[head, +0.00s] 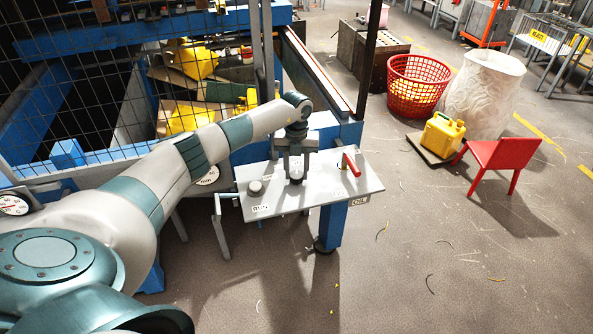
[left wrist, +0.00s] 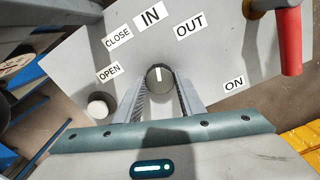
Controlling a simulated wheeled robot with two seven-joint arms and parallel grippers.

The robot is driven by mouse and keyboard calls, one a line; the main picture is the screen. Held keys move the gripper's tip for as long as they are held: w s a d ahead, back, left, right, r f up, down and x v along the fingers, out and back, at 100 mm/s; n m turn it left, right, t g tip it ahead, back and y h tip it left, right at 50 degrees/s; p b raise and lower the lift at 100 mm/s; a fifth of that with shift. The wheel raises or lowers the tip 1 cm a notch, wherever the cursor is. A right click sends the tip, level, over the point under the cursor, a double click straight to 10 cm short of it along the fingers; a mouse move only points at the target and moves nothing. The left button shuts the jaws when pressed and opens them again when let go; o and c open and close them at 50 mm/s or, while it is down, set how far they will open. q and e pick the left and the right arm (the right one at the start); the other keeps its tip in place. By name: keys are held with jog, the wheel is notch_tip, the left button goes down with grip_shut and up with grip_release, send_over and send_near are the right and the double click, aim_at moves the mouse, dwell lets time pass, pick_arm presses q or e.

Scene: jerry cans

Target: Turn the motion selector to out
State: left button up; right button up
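The motion selector is a round grey knob with a white pointer line (left wrist: 160,78) on a grey panel (head: 335,188). In the left wrist view its line points about straight up, toward the IN label (left wrist: 150,18); the OUT label (left wrist: 190,25) lies to the right of that. My left gripper (head: 296,172) reaches down onto the panel from above. Its two fingers are on either side of the knob and appear closed against it. In the head view the fingers partly hide the knob. My right gripper is not in view.
A red lever (head: 351,164) stands at the panel's right, near the ON label (left wrist: 234,85). A wire mesh fence (head: 60,100) is at left. A red chair (head: 500,155) and yellow jerry can (head: 441,135) stand at right.

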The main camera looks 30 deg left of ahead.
pick_arm(q)
jog(key=shift+f+m+b, duration=0.15)
jog(key=shift+m+b, duration=0.65)
jog(key=shift+b, duration=0.45)
jog(key=m+b, duration=0.3)
jog(key=b, duration=0.1)
jog(key=shift+a+m, duration=0.1)
jog(key=shift+m, duration=0.2)
jog(key=shift+r+m+b, duration=0.25)
jog(key=shift+m+b, duration=1.15)
jog(key=shift+b, duration=0.05)
jog(key=o, duration=1)
jog(key=shift+o, duration=0.2)
jog(key=shift+r, duration=0.1)
